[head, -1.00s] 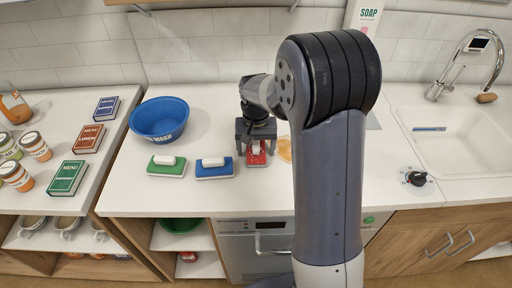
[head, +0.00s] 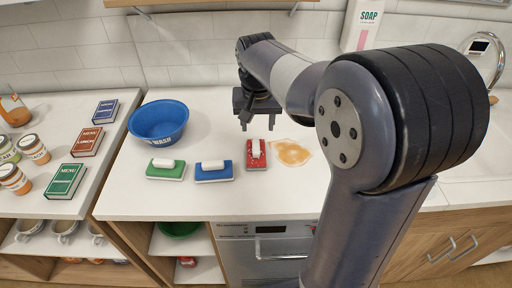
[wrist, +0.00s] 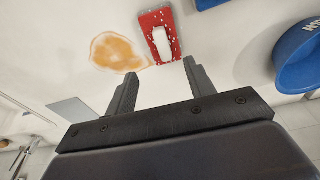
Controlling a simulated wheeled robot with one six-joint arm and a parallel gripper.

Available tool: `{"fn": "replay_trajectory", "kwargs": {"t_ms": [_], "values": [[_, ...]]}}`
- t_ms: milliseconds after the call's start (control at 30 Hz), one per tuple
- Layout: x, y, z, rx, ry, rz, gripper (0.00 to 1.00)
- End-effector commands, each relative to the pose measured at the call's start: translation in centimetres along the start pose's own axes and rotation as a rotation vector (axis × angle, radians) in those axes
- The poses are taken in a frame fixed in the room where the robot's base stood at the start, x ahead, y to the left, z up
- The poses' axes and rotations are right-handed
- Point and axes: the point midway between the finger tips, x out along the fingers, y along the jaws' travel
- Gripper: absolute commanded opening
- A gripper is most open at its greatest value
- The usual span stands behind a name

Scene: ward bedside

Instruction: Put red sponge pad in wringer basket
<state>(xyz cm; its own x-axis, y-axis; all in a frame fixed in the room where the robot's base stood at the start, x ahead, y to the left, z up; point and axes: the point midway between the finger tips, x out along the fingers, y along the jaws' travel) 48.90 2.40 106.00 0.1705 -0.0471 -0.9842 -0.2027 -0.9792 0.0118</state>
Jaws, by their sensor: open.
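The red sponge pad (head: 249,163) has white specks and a white handle. It lies on the white counter beside an orange-brown stain (head: 290,152). In the wrist view the red sponge pad (wrist: 149,22) lies beyond my fingertips, with the stain (wrist: 117,53) beside it. My gripper (head: 243,127) is open and empty, above the counter and just behind the pad in the head view. Its two fingers also show apart in the wrist view (wrist: 158,72). I cannot make out a wringer basket in these frames; my arm hides part of the counter on the right.
A green pad (head: 166,173) and a blue pad (head: 214,175) lie left of the red one. A blue bowl marked WASH (head: 159,122) stands behind them. Menu books and jars stand on the left counter. A soap box (head: 361,25) stands at the back wall.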

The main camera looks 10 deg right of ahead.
Motion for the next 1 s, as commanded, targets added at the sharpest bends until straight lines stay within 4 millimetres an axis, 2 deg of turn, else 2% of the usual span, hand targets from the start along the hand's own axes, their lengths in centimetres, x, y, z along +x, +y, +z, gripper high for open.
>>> {"fn": "replay_trajectory", "kwargs": {"t_ms": [133, 333, 600, 867, 1000], "values": [[-0.1, 0.2, 1.6, -0.002, 0.132, -0.006, 0.45], [0.0, 0.4, 2.4, -0.004, 0.213, -0.013, 0.45], [3.9, 0.3, 1.5, -0.004, 0.212, -0.011, 0.45], [5.7, 0.1, 1.0, -0.005, 0.213, -0.012, 0.45], [7.6, -0.4, 0.6, -0.005, 0.211, -0.012, 0.45]]}}
